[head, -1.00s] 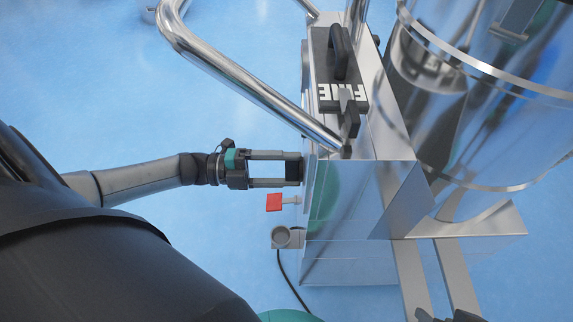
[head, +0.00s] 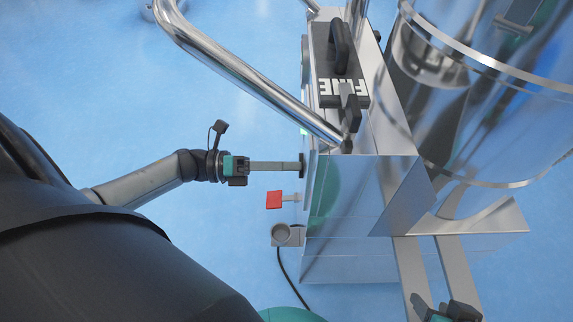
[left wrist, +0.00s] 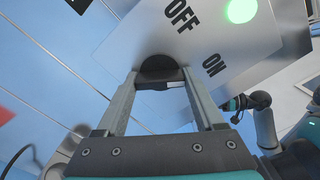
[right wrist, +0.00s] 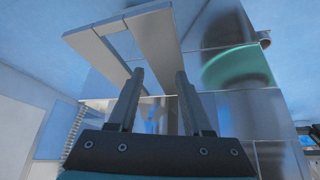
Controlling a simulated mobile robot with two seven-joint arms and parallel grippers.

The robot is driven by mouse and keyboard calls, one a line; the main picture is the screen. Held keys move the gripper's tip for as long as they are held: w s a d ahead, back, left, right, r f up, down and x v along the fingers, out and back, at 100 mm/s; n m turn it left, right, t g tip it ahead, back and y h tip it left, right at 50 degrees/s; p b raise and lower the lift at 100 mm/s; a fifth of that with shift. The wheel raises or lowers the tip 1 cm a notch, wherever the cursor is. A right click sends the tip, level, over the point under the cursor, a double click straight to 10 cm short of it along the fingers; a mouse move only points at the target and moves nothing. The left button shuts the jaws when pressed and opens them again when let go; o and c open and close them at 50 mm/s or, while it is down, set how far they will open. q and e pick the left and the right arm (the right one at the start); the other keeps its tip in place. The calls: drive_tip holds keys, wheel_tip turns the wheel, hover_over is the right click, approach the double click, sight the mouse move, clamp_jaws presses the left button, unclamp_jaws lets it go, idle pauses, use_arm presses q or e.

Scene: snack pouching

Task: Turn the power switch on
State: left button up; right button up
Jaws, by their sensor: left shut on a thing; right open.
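The power switch, a black round knob (left wrist: 160,69), is on the steel control panel with OFF and ON lettering in the left wrist view. A small pale mark shows on its lower right edge. A green lamp (left wrist: 241,10) glows beside the lettering. My left gripper (left wrist: 160,84) is shut on the knob, one finger on each side. In the head view my left gripper (head: 299,166) meets the machine's left side with its fingers stacked edge-on. My right gripper (head: 447,309) is open and empty at the bottom right; it also shows in the right wrist view (right wrist: 158,78).
A red tab on a short rod (head: 274,200) sticks out just below my left gripper. A round metal fitting (head: 282,234) with a black cable is lower. A bent steel rail (head: 235,72) runs above my left arm. Blue floor (head: 130,100) is open to the left.

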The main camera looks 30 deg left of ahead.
use_arm(q)
drive_tip(key=shift+m, duration=1.1)
use_arm(e)
drive_tip(key=shift+w+a+f+t+y, duration=0.2)
drive_tip(key=shift+w+a+t+y, duration=0.1)
drive_tip(key=shift+w+a+t, duration=0.25)
drive_tip(key=shift+w+a, duration=0.1)
use_arm(q)
drive_tip(key=o, duration=1.4)
drive_tip(key=shift+a, duration=0.1)
use_arm(e)
drive_tip(key=shift+s+d+r+g+h+p, duration=0.2)
drive_tip(key=shift+s+d+r+g+h, duration=0.1)
drive_tip(key=shift+s+d+g, duration=0.3)
drive_tip(key=shift+s+d+r+g+h+p, duration=0.25)
drive_tip(key=shift+s+d+g, duration=0.1)
drive_tip(key=shift+s+d, duration=0.3)
drive_tip(key=shift+s+f, duration=0.1)
drive_tip(key=shift+f, duration=0.15)
use_arm(q)
drive_tip(key=shift+v, duration=7.55)
use_arm(e)
drive_tip(key=shift+r, duration=0.1)
